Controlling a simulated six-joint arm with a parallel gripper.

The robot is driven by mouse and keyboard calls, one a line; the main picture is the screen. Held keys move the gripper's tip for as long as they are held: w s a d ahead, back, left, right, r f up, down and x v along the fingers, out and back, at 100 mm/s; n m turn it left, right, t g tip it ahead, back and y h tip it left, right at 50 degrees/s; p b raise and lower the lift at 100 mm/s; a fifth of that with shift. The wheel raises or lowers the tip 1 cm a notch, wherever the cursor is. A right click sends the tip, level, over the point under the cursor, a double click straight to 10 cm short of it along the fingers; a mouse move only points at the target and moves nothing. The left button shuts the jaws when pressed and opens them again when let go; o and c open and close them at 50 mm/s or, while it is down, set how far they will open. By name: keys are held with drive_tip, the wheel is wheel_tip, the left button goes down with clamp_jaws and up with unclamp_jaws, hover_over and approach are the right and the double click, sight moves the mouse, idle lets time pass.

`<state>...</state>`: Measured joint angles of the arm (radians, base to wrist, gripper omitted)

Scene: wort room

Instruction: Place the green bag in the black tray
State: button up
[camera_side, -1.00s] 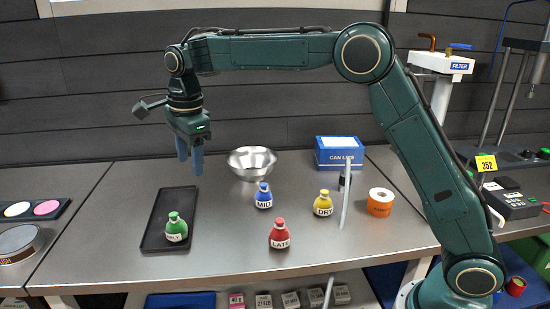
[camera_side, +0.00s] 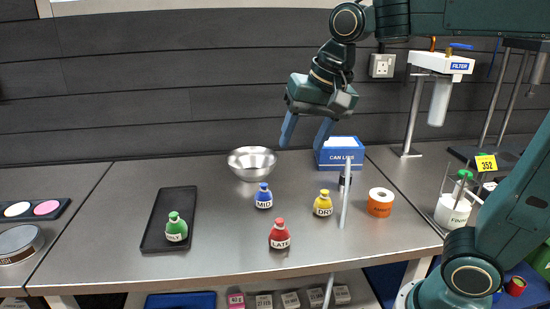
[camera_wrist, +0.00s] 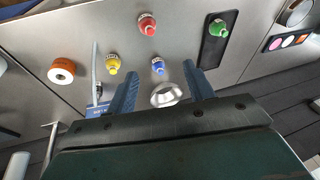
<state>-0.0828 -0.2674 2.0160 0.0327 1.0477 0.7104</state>
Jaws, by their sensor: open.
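The green bag (camera_side: 176,228) stands upright in the front part of the black tray (camera_side: 168,205), on the left of the steel bench. In the wrist view the green bag (camera_wrist: 218,29) and the black tray (camera_wrist: 212,52) show at the upper right. My gripper (camera_side: 304,147) is open and empty, high above the back of the bench, between the metal bowl and the blue box. It is well to the right of the tray. Its two blue fingers (camera_wrist: 160,88) stand wide apart in the wrist view.
A blue bag (camera_side: 264,197), a red bag (camera_side: 279,235) and a yellow bag (camera_side: 323,204) stand right of the tray. A metal bowl (camera_side: 252,162), a blue box (camera_side: 339,152) and an orange tape roll (camera_side: 380,202) are also on the bench. The front left of the bench is clear.

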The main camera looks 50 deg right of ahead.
drive_tip(key=s+d+f+n, duration=0.1)
drive_tip(key=s+f+n, duration=0.2)
drive_tip(key=s, duration=0.3)
drive_tip(key=s+d+f+n+t, duration=0.1)
drive_tip(key=s+f+n, duration=0.2)
drive_tip(key=s, duration=0.4)
drive_tip(key=shift+s+n+t, duration=0.15)
drive_tip(key=shift+n+t, duration=0.15)
drive_tip(key=shift+n, duration=0.5)
